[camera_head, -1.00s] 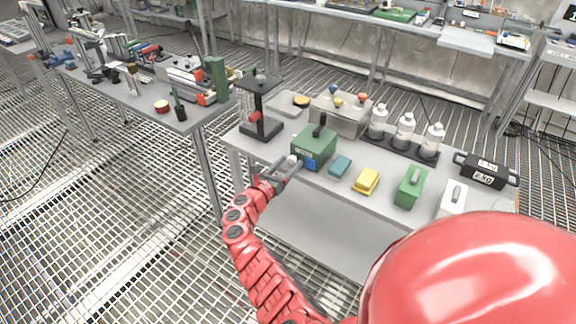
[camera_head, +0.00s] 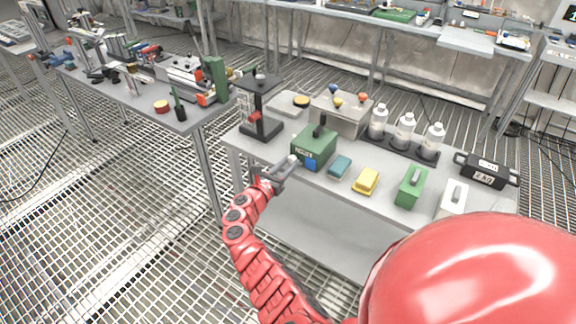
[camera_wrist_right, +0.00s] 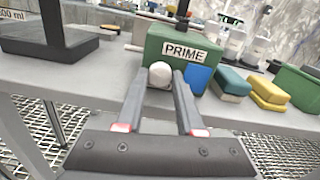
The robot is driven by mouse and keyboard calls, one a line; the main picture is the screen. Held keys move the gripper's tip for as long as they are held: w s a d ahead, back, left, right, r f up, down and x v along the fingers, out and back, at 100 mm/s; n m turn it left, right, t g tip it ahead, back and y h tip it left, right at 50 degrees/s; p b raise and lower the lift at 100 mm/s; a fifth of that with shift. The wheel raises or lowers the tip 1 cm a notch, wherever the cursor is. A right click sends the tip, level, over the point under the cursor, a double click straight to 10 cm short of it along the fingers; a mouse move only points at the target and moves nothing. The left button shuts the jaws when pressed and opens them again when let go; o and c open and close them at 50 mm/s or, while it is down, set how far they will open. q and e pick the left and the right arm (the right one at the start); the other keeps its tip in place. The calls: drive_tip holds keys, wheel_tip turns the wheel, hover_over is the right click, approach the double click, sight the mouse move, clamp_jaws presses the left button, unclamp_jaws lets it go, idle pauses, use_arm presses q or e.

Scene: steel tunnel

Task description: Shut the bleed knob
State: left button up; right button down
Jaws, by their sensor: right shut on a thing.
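The bleed knob (camera_wrist_right: 160,74) is a pale, rounded knob on the front of a green box (camera_wrist_right: 188,30) labelled PRIME. In the head view the green box (camera_head: 316,147) stands near the front edge of the table, with the small knob (camera_head: 297,160) on its front left. My right gripper (camera_head: 287,168) reaches in from the front left. In the right wrist view its two grey fingers (camera_wrist_right: 165,80) are shut on the knob, one on each side. The knob's turn position cannot be read. My left gripper is in neither view.
A blue block (camera_head: 340,166), a yellow block (camera_head: 367,181) and a green block (camera_head: 411,186) stand to the right on the grey table (camera_head: 325,182). A dark stand (camera_head: 262,110) is left of the box. White bottles (camera_head: 404,131) stand behind.

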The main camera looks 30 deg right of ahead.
drive_tip(key=m+b, duration=0.2)
drive_tip(key=m, duration=0.1)
drive_tip(key=shift+f, duration=0.15)
drive_tip(key=m+b, duration=0.2)
drive_tip(key=m, duration=0.1)
drive_tip(key=shift+m+b, duration=0.3)
drive_tip(key=shift+b, duration=0.05)
drive_tip(key=m+b, duration=1)
drive_tip(key=shift+f, duration=0.15)
drive_tip(key=m+b, duration=1)
drive_tip(key=b, duration=0.3)
drive_tip(key=shift+m, duration=0.3)
drive_tip(key=shift+r+m+b, duration=0.2)
drive_tip(key=shift+m+b, duration=1.5)
drive_tip(key=shift+b, duration=0.1)
drive_tip(key=c, duration=0.6)
unclamp_jaws()
drive_tip(key=shift+o, duration=0.4)
drive_tip(key=shift+r, duration=0.1)
